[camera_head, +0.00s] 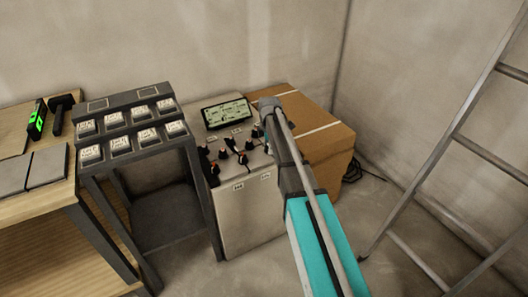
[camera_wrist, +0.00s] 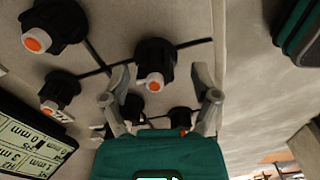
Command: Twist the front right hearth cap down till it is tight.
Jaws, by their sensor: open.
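Several black caps with orange tops stand on a pale panel (camera_head: 245,205) in the head view. In the wrist view, one cap (camera_wrist: 155,64) stands between the fingertips of my gripper (camera_wrist: 165,78), with a gap visible on each side. It appears to be the front right hearth cap, though its position in the set is hard to confirm. A dark bar runs beneath it. My gripper is open and empty. In the head view, my arm hides its fingers and part of the panel's right side. Whether the cap is tight cannot be seen.
Other caps (camera_wrist: 55,25) and (camera_wrist: 60,90) stand to the left in the wrist view, with darker ones below. A display (camera_head: 228,112) stands at the panel's back.

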